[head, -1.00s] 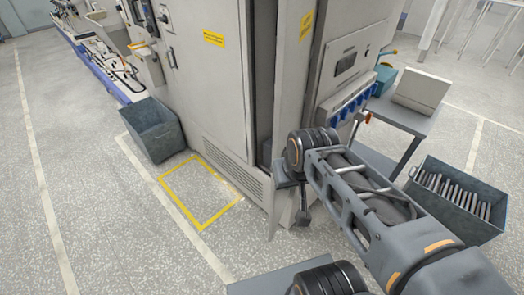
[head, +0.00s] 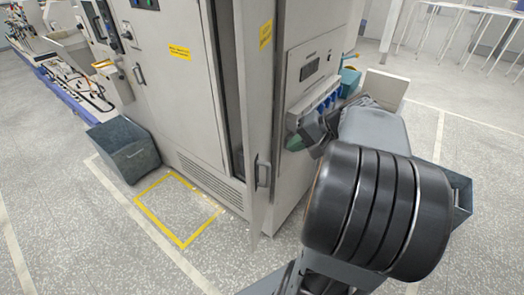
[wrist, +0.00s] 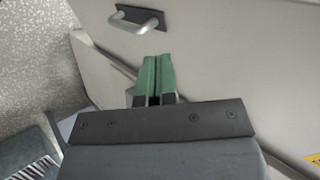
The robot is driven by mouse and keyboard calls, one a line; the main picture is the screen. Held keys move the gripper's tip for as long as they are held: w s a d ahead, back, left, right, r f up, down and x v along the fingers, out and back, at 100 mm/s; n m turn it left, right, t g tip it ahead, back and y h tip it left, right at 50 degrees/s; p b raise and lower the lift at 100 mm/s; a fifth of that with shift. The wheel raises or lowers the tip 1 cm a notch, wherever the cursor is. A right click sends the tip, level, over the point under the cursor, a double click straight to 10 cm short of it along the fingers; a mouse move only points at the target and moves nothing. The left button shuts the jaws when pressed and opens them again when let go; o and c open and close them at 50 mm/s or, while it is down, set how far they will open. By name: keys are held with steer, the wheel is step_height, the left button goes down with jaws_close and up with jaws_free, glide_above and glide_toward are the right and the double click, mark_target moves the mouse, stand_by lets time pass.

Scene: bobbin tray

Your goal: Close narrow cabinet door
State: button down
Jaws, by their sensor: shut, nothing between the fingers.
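The narrow cabinet door (head: 255,110) stands ajar, with a dark gap along its left side. It is a tall light-grey panel with a yellow label near its top and a bar handle (head: 262,172) on its face. My gripper (head: 293,143) is to the right of the handle in the head view, its green fingertips shut and empty. In the wrist view the fingertips (wrist: 154,78) lie in front of the door's grey face (wrist: 235,60), a little below the handle (wrist: 137,20). I cannot tell whether they touch the door.
A dark grey bin (head: 125,150) stands on the floor left of the cabinet. Yellow tape (head: 180,240) marks a clear floor rectangle before it. A wide closed cabinet door (head: 180,90) is to the left. My arm hides much of the right side.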

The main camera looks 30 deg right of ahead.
mark_target(253, 155)
steer(key=x, duration=0.3)
steer(key=r+p+x, duration=0.1)
steer(key=x, duration=0.2)
steer(key=a+p+x, duration=0.1)
steer(key=x, duration=0.2)
steer(key=shift+w+r, duration=0.15)
steer(key=shift+w, duration=0.3)
steer(key=shift+w+a, duration=0.45)
steer(key=shift+a, duration=0.1)
steer(key=shift+w, duration=0.1)
